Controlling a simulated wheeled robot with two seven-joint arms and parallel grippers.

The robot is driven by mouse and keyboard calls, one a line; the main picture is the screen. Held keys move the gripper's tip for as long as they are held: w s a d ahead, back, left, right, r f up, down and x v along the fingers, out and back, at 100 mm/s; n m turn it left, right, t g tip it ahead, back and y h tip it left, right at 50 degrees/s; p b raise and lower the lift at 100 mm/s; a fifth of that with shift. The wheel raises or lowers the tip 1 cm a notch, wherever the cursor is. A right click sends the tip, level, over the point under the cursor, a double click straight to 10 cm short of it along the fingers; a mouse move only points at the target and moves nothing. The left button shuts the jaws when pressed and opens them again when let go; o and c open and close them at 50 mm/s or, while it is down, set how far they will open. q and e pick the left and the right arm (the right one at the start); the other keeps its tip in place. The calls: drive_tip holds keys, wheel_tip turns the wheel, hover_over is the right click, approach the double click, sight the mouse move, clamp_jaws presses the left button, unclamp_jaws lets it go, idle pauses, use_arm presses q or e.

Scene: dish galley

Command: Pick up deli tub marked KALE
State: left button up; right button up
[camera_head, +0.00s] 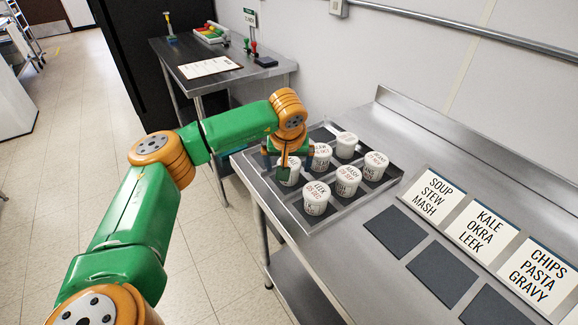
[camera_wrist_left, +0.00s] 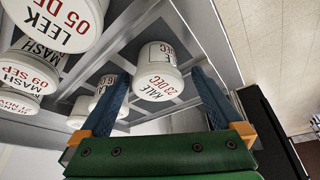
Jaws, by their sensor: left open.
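The white deli tub marked KALE (camera_wrist_left: 158,72), dated 23 DEC, stands in the grey divided tray, lid towards the wrist camera. My left gripper (camera_wrist_left: 161,85) is open, its two blue fingers on either side of the KALE tub in the left wrist view. Whether they touch it I cannot tell. In the head view the left gripper (camera_head: 287,160) is over the tray's left end, and its finger partly hides the KALE tub (camera_head: 295,172). My right gripper is not in view.
Several white tubs share the tray (camera_head: 337,222), including LEEK (camera_head: 316,198) and MASH (camera_head: 347,181) close by. Three label cards stand on the steel counter, including the KALE OKRA LEEK card (camera_head: 482,232), with dark mats (camera_head: 396,232) before them. A side table (camera_head: 215,81) stands behind.

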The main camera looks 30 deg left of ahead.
use_arm(q)
drive_tip(key=shift+w+f, duration=0.25)
drive_tip(key=shift+w, duration=0.05)
drive_tip(key=shift+s+r, duration=0.1)
drive_tip(key=c, duration=1.4)
